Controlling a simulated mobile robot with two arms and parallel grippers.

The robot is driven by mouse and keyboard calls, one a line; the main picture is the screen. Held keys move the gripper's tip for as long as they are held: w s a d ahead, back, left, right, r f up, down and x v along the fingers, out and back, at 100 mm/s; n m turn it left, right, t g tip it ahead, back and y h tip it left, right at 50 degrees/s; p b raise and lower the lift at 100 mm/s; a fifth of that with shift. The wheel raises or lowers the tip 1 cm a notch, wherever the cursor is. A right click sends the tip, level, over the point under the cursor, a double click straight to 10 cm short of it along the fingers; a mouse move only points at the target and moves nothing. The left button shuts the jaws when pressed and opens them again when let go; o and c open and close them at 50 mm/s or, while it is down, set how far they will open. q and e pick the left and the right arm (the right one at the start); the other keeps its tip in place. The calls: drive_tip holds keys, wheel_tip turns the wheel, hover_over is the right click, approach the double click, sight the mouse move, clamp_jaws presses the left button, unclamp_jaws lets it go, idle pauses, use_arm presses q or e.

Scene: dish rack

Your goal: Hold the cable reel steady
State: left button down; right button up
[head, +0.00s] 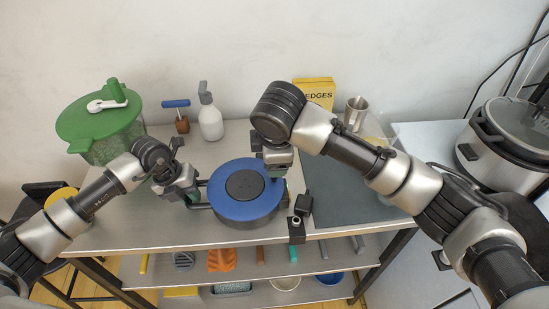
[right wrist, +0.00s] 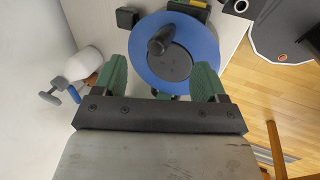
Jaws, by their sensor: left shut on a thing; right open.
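The cable reel (head: 232,209) is a blue disc with a dark round hub, lying flat near the front of the table. In the right wrist view the reel (right wrist: 200,48) fills the upper middle, with a black knob (right wrist: 160,40) standing on the hub. My left gripper (head: 198,194) is at the reel's left side, shut on its dark frame; the exact contact is small in view. My right gripper (head: 277,168) is over the reel's back right edge. Its green fingers are spread wide and empty in the right wrist view (right wrist: 162,82).
A green-lidded container (head: 100,122), a blue-handled tool (head: 178,112) and a spray bottle (head: 210,120) stand at the back left. A yellow box (head: 314,92) and metal cup (head: 356,112) stand behind my right arm. A small dark fixture (head: 297,228) sits at the front edge.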

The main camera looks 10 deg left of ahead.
use_arm(q)
drive_tip(key=shift+f, duration=0.1)
use_arm(e)
drive_tip(key=shift+s+r, duration=0.2)
drive_tip(key=shift+r, duration=0.35)
use_arm(q)
drive_tip(key=c, duration=1)
unclamp_jaws()
drive_tip(key=shift+w, duration=0.1)
